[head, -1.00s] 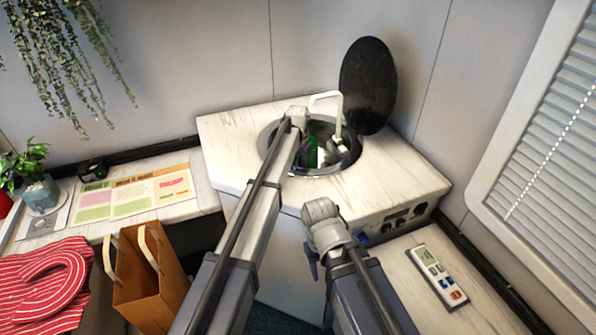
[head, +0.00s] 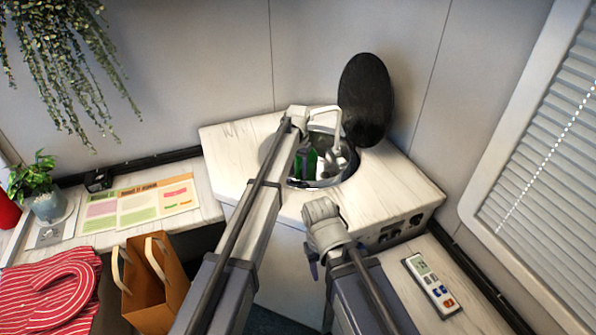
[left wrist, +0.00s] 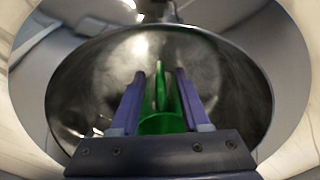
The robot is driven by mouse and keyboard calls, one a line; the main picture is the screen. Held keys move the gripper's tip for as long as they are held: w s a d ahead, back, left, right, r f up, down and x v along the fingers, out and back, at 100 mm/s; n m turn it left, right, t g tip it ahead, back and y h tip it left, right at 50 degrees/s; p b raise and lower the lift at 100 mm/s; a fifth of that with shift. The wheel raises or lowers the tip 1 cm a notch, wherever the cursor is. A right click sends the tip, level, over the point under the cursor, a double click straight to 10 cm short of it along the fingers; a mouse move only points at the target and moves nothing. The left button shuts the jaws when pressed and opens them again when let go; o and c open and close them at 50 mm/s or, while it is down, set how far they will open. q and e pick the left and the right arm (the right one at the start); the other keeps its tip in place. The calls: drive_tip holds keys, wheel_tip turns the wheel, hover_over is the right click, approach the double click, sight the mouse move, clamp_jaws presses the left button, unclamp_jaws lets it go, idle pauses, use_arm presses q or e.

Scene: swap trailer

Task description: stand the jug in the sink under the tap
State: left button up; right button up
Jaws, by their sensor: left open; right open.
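The green jug (head: 310,161) is down inside the round metal sink (head: 345,179) and partly hidden by my left arm. The white tap (head: 325,110) arches over the sink close to it. In the left wrist view, the jug (left wrist: 163,122) shows its round rim and a narrow upright part between the fingers. My left gripper (left wrist: 158,78) is open, with a finger on each side of that part; whether they touch it I cannot tell. My right gripper (head: 318,262) is open in front of the sink cabinet, mostly hidden by its wrist.
The black round lid (head: 367,98) stands raised behind the sink. The pale worktop (head: 235,150) around the sink is clear. A paper bag (head: 155,300), a striped red cloth (head: 45,290) and a leaflet (head: 140,205) lie left. A remote (head: 432,284) lies right.

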use_arm(q)
wheel_tip(320, 180, up, 7)
drive_tip(key=p, duration=0.5)
drive_tip(key=shift+p, duration=0.4)
drive_tip(key=shift+f, duration=0.1)
drive_tip(key=shift+y, duration=0.3)
drive_tip(key=s, duration=0.7)
drive_tip(key=s+a, duration=0.1)
drive_tip(key=s, duration=1.3)
drive_tip(key=shift+s+a, duration=0.25)
drive_tip(key=shift+s, duration=0.15)
drive_tip(key=s+a, duration=0.3)
drive_tip(key=s, duration=1.3)
drive_tip(key=shift+s+n+y, duration=0.35)
drive_tip(key=shift+n+y, duration=0.05)
